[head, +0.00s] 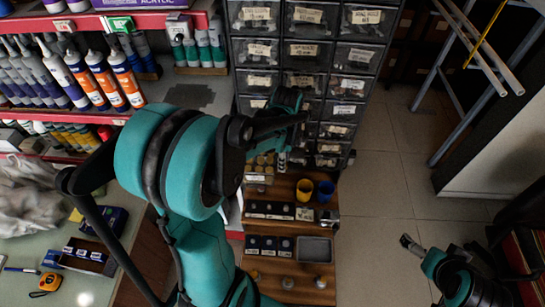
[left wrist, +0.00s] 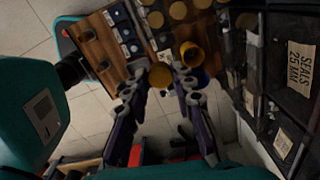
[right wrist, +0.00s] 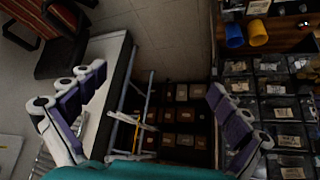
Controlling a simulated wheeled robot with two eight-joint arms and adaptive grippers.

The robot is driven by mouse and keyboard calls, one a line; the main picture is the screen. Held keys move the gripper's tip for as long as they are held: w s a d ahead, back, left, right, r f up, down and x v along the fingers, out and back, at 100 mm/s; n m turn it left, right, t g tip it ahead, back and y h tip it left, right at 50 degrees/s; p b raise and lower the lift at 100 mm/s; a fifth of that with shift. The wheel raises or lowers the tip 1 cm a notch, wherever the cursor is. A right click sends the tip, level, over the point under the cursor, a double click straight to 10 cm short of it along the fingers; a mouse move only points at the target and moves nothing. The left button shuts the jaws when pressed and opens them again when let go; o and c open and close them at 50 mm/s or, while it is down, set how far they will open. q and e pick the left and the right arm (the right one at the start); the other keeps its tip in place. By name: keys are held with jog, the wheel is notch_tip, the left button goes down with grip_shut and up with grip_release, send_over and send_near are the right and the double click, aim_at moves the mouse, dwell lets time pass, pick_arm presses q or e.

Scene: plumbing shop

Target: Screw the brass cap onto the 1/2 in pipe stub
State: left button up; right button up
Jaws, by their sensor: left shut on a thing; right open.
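My left gripper (head: 283,158) is over the far part of the wooden bench. In the left wrist view its fingers (left wrist: 160,82) are closed around a round brass cap (left wrist: 160,75), held at the fingertips. In the head view the cap is not clear behind my arm. Small round metal pieces stand on the bench front (head: 320,282), and dark strips carry small fittings (head: 270,210); I cannot tell which is the 1/2 in pipe stub. My right gripper (head: 409,244) is open and empty off to the right, over the floor; its fingers (right wrist: 155,88) are wide apart.
A yellow cup (head: 304,189) and a blue cup (head: 325,190) stand on the bench, with several brass discs (head: 262,165) left of them. A grey tray (head: 314,248) is nearer. Labelled drawers (head: 303,52) rise behind.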

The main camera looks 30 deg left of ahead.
pick_arm(q)
jog(key=shift+d+r, duration=0.3)
jog(key=shift+d, duration=0.3)
pick_arm(e)
jog(key=shift+r, duration=0.1)
jog(key=c, duration=0.4)
pick_arm(q)
jog(key=shift+d+f, duration=0.1)
jog(key=shift+f, duration=0.2)
pick_arm(e)
jog(key=shift+f, duration=0.2)
jog(key=c, duration=0.5)
notch_tip(320, 180, down, 8)
jog(key=b, duration=0.8)
jog(key=shift+r, duration=0.25)
jog(key=shift+c, duration=0.7)
pick_arm(q)
jog(key=w+d+f+n, duration=0.1)
jog(key=d+f+n, duration=0.3)
jog(key=f+n, duration=0.3)
jog(key=w+d+f+n, duration=0.1)
jog(key=d+f+n, duration=0.2)
jog(key=f+n, duration=0.4)
jog(key=shift+w+d, duration=0.4)
pick_arm(e)
jog(key=shift+f, duration=0.15)
